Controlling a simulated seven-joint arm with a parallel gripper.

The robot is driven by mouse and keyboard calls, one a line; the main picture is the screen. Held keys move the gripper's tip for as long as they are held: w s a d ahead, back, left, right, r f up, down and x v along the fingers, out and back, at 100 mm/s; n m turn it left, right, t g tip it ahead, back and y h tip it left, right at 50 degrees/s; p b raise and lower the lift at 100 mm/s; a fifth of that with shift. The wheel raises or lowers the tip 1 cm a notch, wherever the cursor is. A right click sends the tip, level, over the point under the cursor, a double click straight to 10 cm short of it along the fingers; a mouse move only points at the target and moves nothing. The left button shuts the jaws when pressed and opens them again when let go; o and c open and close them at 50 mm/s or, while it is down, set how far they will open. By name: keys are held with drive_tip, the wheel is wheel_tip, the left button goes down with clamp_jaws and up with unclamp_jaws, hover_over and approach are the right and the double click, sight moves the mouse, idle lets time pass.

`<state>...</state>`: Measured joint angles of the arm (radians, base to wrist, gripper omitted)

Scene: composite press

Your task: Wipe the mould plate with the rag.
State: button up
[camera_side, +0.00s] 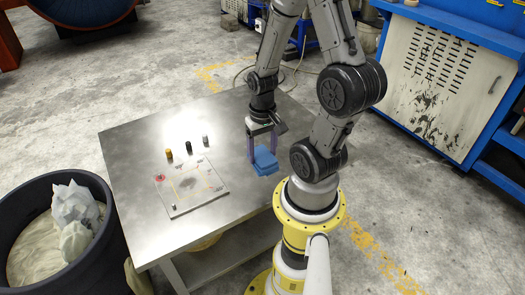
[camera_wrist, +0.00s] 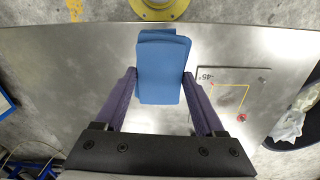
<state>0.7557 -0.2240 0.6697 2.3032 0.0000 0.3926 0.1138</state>
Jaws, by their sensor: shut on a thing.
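A folded blue rag (camera_side: 264,161) is held between the fingers of my gripper (camera_side: 264,142) at the right side of the metal table. In the wrist view the rag (camera_wrist: 161,70) lies between the two purple fingers of my gripper (camera_wrist: 160,88), which press on its sides. Whether the rag touches the table is hard to tell. The mould plate (camera_side: 207,200) is a flat grey square lying left of the gripper, with a dark smudge, a yellow line and a red mark on it. It also shows right of the rag in the wrist view (camera_wrist: 225,78).
An orange-capped bottle (camera_side: 169,155), a black one (camera_side: 188,147) and a grey one (camera_side: 205,141) stand behind the plate on the table (camera_side: 130,150). A black bin (camera_side: 110,245) with crumpled waste stands at the table's left. The table between rag and plate is clear.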

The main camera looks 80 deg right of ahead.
drive_tip(key=shift+w+d+r, duration=0.15)
drive_tip(key=shift+w, duration=0.05)
drive_tip(key=w+d+n, duration=0.4)
drive_tip(key=w, duration=1)
drive_tip(key=w+a+f+n, duration=0.25)
drive_tip(key=w+a, duration=0.25)
drive_tip(key=w, duration=0.5)
drive_tip(key=shift+w+a+f+n, duration=0.4)
drive_tip(key=shift+a+f, duration=0.45)
drive_tip(key=shift+f, duration=0.6)
drive_tip(key=shift+w+a+f+n, duration=0.45)
drive_tip(key=shift+a+f, duration=0.45)
drive_tip(key=shift+f, duration=0.5)
drive_tip(key=shift+w+a+f+n, duration=0.4)
drive_tip(key=shift+a+f, duration=0.45)
drive_tip(key=shift+f, duration=0.6)
drive_tip(key=shift+f, duration=0.6)
drive_tip(key=shift+s, duration=0.1)
